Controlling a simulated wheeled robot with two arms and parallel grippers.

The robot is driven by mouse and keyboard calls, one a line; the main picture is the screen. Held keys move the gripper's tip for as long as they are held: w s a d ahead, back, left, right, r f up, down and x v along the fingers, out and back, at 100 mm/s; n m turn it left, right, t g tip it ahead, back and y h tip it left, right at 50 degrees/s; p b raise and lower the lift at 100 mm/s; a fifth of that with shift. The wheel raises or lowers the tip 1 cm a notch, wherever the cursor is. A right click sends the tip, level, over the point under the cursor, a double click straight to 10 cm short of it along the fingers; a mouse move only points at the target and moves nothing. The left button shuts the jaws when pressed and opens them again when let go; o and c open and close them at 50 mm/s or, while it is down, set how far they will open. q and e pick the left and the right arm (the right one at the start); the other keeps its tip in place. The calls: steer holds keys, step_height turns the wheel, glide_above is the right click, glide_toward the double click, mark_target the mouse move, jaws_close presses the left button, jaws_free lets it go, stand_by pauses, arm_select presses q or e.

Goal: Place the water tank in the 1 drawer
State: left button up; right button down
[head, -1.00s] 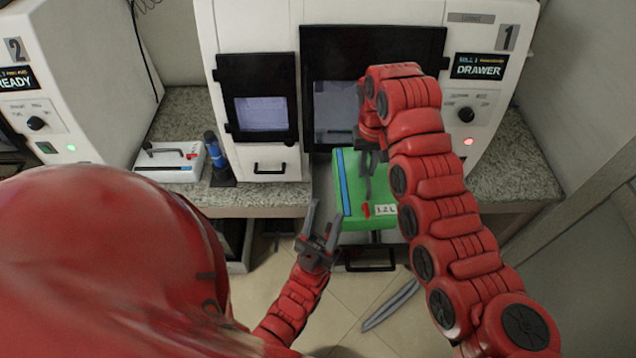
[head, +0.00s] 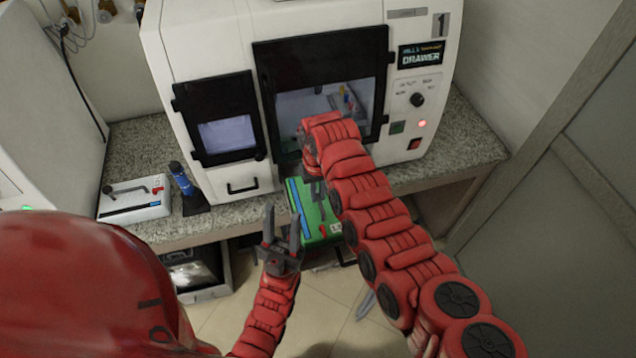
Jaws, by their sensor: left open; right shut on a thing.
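The water tank, a green box (head: 308,222) with a blue stripe and a red mark, hangs in front of the machine labelled 1 and DRAWER (head: 215,45). My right gripper (head: 318,190) comes down from above and is shut on the tank's top; the arm partly hides the hold and the tank's right side. My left gripper (head: 282,228) is open and empty, its fingers pointing up just left of the tank. The drawer handle (head: 345,262) shows low, below the counter, partly hidden by the tank and arm.
A white case (head: 133,198) and a blue bottle-like tool (head: 184,182) stand on the granite counter (head: 150,230) at left. The machine's dark-framed window (head: 325,70) is behind my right arm. A grey door (head: 560,220) is at right.

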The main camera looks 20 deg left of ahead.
steer(key=shift+f, duration=0.1)
steer(key=c, duration=0.9)
jaws_free()
steer(key=shift+r+b, duration=0.4)
step_height(320, 180, up, 5)
steer(key=shift+b, duration=1.2)
step_height(320, 180, up, 6)
steer(key=shift+r, duration=0.1)
steer(key=shift+s, duration=0.1)
